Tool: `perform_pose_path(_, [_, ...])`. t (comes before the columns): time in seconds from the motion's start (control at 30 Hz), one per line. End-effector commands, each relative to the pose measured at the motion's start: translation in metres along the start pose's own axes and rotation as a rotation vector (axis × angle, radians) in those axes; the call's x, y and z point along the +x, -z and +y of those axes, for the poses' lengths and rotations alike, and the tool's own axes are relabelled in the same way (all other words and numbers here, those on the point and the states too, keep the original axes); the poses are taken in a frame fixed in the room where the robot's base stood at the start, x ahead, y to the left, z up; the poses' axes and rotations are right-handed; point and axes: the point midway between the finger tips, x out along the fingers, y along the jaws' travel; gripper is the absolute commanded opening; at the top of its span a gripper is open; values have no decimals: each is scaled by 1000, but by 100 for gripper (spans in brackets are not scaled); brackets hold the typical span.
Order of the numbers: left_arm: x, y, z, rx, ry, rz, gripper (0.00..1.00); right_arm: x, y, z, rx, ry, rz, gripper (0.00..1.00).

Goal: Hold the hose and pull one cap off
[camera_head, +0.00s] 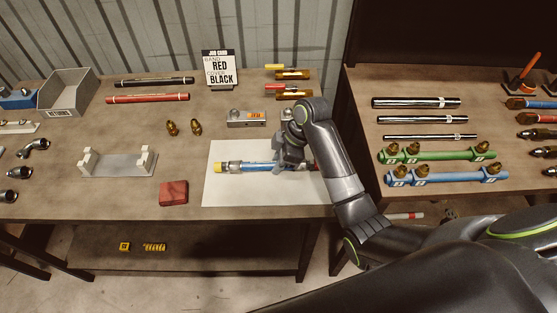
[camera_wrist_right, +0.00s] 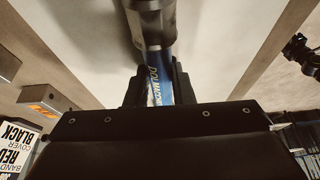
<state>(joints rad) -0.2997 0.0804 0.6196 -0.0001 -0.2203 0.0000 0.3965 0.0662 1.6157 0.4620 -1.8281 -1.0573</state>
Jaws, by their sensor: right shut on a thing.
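The blue hose (camera_head: 258,167) lies left to right over the white mat (camera_head: 230,192) on the middle table. Its left end has a metal fitting and a yellow cap (camera_head: 220,167). My right gripper (camera_head: 283,165) is over the hose's right part and shut on it. The right end is partly hidden by the gripper, so I cannot tell clearly what cap is on it. In the right wrist view the blue hose (camera_wrist_right: 160,88) with white lettering sits between the dark fingers, with a grey metal fitting (camera_wrist_right: 153,25) beyond. My left gripper is not in view.
A red block (camera_head: 173,193) lies left of the mat. A grey cradle (camera_head: 118,165) stands further left. A "RED BLACK" sign (camera_head: 220,68) and a small grey block (camera_head: 246,118) are behind.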

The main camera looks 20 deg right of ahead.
Motion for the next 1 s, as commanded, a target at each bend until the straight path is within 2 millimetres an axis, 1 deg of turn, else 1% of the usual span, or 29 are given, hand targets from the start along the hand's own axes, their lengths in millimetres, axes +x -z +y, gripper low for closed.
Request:
perform_pose_path(0.23, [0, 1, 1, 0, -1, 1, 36, 0, 0, 0, -1, 1, 0, 0])
perform_pose_path(0.27, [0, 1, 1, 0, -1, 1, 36, 0, 0, 0, -1, 1, 0, 23])
perform_pose_path(0.4, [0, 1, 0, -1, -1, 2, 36, 0, 0, 0, -1, 1, 0, 41])
perform_pose_path(0.43, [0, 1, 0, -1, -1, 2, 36, 0, 0, 0, -1, 0, 0, 45])
perform_pose_path(0.47, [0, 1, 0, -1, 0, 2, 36, 0, 0, 0, -1, 0, 0, 47])
perform_pose_path(0.67, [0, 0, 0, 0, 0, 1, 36, 0, 0, 0, -1, 0, 0, 47])
perform_pose_path(0.77, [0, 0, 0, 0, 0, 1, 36, -3, 0, 0, -1, -2, 0, 47])
perform_pose_path(0.87, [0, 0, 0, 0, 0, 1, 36, -14, 0, 1, -2, -3, 0, 47])
perform_pose_path(1.0, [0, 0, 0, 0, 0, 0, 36, -39, 0, 2, -3, -6, 0, 47])
